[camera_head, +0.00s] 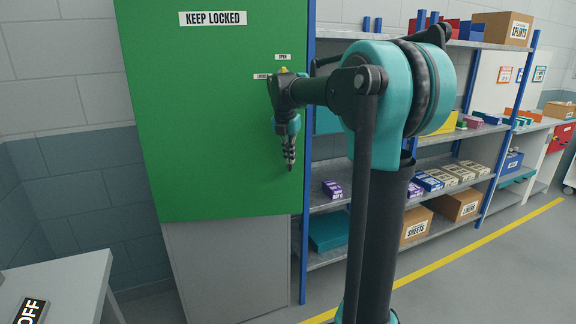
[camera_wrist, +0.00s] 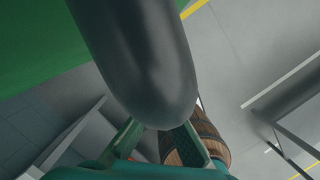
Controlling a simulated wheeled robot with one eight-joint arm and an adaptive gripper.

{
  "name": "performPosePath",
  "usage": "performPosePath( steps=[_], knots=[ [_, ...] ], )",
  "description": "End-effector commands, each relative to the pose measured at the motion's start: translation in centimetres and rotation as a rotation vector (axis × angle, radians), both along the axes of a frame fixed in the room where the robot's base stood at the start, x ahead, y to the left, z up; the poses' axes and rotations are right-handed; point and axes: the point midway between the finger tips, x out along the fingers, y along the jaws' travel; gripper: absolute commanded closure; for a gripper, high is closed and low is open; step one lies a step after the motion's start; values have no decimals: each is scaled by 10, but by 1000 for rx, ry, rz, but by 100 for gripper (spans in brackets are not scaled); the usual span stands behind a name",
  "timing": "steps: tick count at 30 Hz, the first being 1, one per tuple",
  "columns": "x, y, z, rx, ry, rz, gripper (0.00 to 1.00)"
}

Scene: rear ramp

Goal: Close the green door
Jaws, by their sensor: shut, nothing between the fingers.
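The green door (camera_head: 200,120) fills the left middle of the head view, with a "KEEP LOCKED" label near its top. Its lower right edge reaches a little past the grey cabinet front below, so it may stand slightly ajar; I cannot tell by how much. Small "OPEN" and "LOCKED" labels sit near its right edge, by a yellow part (camera_head: 284,70) mostly hidden by my wrist. My gripper (camera_head: 290,162) is shut and empty, pointing down in front of the door's right part. Whether it touches the door is unclear. The wrist view shows green door surface (camera_wrist: 35,45) at upper left.
A blue-posted shelf (camera_head: 330,200) with boxes stands right of the door. A grey table (camera_head: 70,285) with an "OFF" sign is at lower left. Grey floor (camera_head: 500,270) with a yellow line (camera_head: 500,237) is open at right. A large dark rounded shape blocks the wrist view's middle.

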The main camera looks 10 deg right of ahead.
Motion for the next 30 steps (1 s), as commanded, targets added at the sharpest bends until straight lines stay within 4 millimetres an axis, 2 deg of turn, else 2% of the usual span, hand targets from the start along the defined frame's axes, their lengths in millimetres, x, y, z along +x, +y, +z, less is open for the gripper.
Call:
performPosePath(
  steps=[1,6,15,21,30],
  knots=[
    [13,-2,0,0,0,-2,100],
    [54,-5,0,0,0,-1,100],
    [111,-4,0,0,0,0,100],
    [134,-3,0,0,0,0,100],
    [147,-2,0,-1,-5,0,100]
  ],
)
